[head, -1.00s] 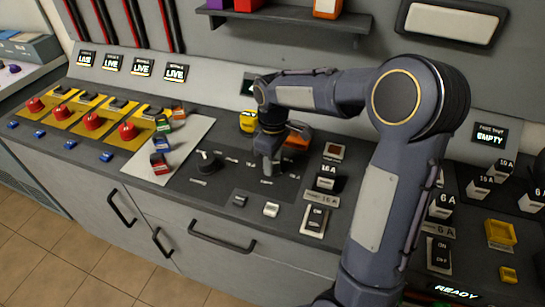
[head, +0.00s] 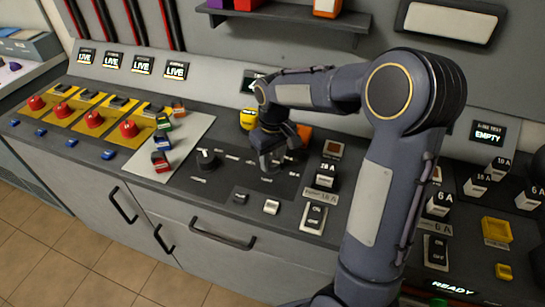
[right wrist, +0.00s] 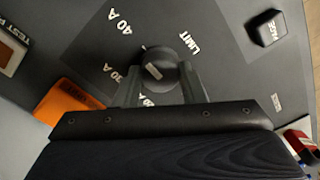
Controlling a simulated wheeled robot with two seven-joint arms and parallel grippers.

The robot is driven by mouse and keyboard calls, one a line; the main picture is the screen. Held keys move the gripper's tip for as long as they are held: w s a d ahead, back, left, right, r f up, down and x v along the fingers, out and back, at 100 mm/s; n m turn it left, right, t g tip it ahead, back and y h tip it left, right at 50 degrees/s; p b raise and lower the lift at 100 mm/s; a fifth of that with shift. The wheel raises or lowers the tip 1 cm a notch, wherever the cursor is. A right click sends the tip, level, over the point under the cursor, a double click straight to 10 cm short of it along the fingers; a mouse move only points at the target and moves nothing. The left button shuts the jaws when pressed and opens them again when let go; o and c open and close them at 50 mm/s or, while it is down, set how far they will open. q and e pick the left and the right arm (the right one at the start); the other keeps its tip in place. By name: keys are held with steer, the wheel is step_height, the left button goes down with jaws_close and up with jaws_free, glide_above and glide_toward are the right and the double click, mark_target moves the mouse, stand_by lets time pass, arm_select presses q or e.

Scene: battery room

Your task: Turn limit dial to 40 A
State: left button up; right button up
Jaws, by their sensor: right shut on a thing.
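The limit dial (right wrist: 157,62) is a dark round knob with a small light mark on its top. It sits on the dark panel among white printed words, with "40 A" (right wrist: 125,22) at upper left, "30 A" beside the left finger and "LIMIT" at upper right. My right gripper (right wrist: 159,88) is shut on the dial, one finger on each side. In the head view my right gripper (head: 268,163) comes down onto the panel and hides the dial. I cannot tell which value the dial points at. My left gripper is not in view.
Another black knob (head: 207,158) stands left of my gripper. An orange block (right wrist: 72,104) lies close by the right gripper. A yellow item (head: 248,119) stands behind it. Red knobs (head: 128,128) on yellow plates are at left, and a shelf (head: 290,14) hangs above.

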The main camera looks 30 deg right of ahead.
mark_target(273, 161)
steer(key=o, duration=1)
steer(key=shift+r, duration=0.1)
step_height(273, 161, up, 8)
steer(key=shift+d+f+p, duration=0.1)
steer(key=shift+f+p, duration=0.05)
steer(key=shift+p, duration=0.15)
steer(key=s+a+m+t+y+p, duration=0.1)
steer(key=s+a, duration=0.3)
steer(key=s, duration=0.7)
steer(key=s+a+r+m+t+y+p, duration=0.1)
steer(key=s+a+t+y, duration=0.1)
steer(key=s, duration=0.9)
steer(key=a+t, duration=0.1)
steer(key=t, duration=0.1)
steer(key=shift+a+m+t, duration=0.3)
steer(key=shift+a+m, duration=0.05)
steer(key=shift+m, duration=0.05)
